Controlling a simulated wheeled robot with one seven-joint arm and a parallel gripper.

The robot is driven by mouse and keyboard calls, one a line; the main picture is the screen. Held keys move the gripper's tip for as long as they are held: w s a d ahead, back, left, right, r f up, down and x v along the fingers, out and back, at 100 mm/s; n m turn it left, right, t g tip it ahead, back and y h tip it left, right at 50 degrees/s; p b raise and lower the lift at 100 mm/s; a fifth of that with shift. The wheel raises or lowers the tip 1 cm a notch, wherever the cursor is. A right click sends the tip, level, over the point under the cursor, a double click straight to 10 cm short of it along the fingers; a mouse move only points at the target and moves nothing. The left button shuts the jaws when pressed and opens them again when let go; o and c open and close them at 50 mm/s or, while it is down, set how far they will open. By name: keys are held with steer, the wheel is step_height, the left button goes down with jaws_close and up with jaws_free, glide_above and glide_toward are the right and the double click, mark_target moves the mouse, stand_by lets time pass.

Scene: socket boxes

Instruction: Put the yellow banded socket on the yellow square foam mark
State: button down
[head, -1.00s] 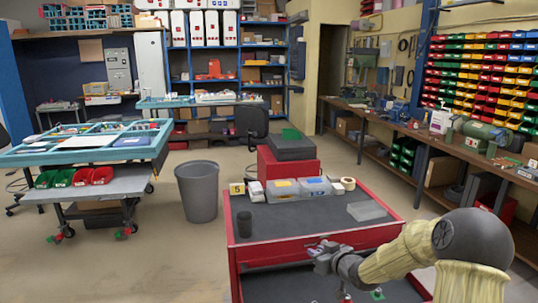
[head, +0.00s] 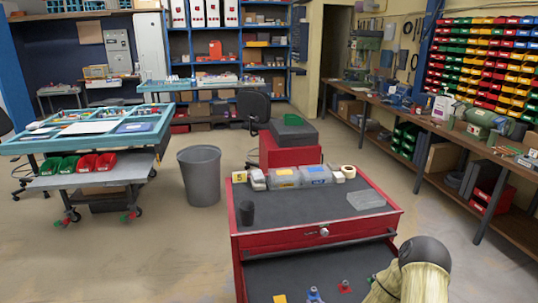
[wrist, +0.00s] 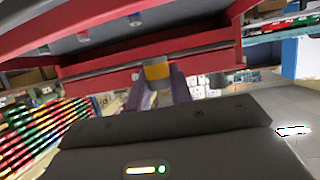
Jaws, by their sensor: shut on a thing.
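The yellow banded socket (wrist: 157,70) is a grey cylinder with a yellow band, held between the two fingers of my gripper (wrist: 158,84) in the wrist view. The fingers are shut on it. In the head view my gripper and the socket are not visible; only part of my arm shows at the lower right. The yellow square foam mark (head: 280,298) lies on the dark lower surface of the red cart, cut by the bottom edge, and looks bare where it shows.
A socket on a blue mark (head: 314,294) and one on a red mark (head: 344,286) stand right of the yellow mark. The red cart's (head: 312,236) upper part overhangs behind them. Clear boxes (head: 300,177) and a dark cup (head: 246,213) sit on top.

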steer(key=s+d+f+m+h+p, duration=0.1)
steer(key=s+f, duration=0.3)
steer(key=s, duration=0.2)
steer(key=shift+s+m+h, duration=0.3)
steer(key=shift+s+h, duration=0.05)
steer(key=shift+h, duration=0.05)
steer(key=shift+w, duration=0.1)
